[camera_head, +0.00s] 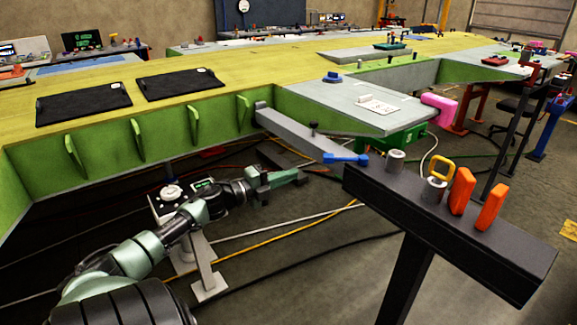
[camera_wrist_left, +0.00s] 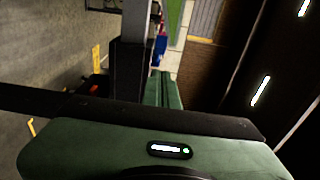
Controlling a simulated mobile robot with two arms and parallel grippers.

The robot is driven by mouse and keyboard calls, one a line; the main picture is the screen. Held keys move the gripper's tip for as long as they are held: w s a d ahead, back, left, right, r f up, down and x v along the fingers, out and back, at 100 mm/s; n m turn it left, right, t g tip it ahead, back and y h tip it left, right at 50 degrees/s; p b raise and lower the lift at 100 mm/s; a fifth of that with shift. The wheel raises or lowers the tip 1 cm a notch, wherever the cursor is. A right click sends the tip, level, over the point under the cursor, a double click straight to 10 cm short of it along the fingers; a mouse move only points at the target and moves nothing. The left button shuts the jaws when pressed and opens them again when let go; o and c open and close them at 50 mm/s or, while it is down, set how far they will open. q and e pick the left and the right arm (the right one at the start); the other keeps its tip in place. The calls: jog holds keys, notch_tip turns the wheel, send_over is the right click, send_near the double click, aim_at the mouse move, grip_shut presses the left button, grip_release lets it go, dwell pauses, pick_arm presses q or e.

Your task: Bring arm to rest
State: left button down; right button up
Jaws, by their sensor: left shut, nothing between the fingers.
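My left gripper (camera_head: 292,177) reaches in from the lower left of the head view, below the wing's edge and left of the black stand. It is shut and nothing shows between its fingers. In the left wrist view the green gripper body (camera_wrist_left: 150,150) fills the bottom, with its shut fingers (camera_wrist_left: 163,88) pointing away from the camera. My right gripper shows in neither view.
The green and yellow wing (camera_head: 290,70) spans the back. A black stand (camera_head: 450,235) at right carries a blue clamp (camera_head: 345,159), grey cylinders and orange pieces (camera_head: 462,190). A grey beam (camera_head: 300,135) runs above the gripper. Cables (camera_head: 290,225) cross the floor.

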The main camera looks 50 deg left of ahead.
pick_arm(q)
jog(key=shift+w+a+f, duration=0.1)
jog(key=shift+f, duration=0.1)
jog(key=s+a+f+n+g+y, duration=0.1)
jog(key=s+f+n+y, duration=0.2)
jog(key=f, duration=0.7)
jog(key=s+a+f+n+g+y, duration=0.1)
jog(key=s+f+n+g+y, duration=0.3)
jog(key=f, duration=0.7)
jog(key=s+d+f+n+g, duration=0.1)
jog(key=s+d+f+n, duration=0.15)
jog(key=f, duration=0.45)
jog(key=s+d+f+n+g+h, duration=0.1)
jog(key=s+d+f+n, duration=0.1)
jog(key=s+f, duration=0.35)
jog(key=s+d+f+n+g, duration=0.1)
jog(key=s+d+f+n, duration=0.1)
jog(key=f, duration=0.7)
jog(key=s+d+f+n+g+h, duration=0.1)
jog(key=s+d+f+n+g, duration=0.3)
jog(key=s+d+f, duration=1.05)
jog(key=s+d+f+g+h, duration=0.1)
jog(key=s+d+f+g, duration=0.1)
jog(key=s+d, duration=0.5)
jog(key=s+d+f+g+h, duration=0.1)
jog(key=s+d+f+g, duration=0.1)
jog(key=s+d, duration=0.5)
jog(key=shift+s+d+f+g, duration=0.2)
jog(key=shift+d+f+g, duration=0.2)
jog(key=shift+d+f, duration=0.35)
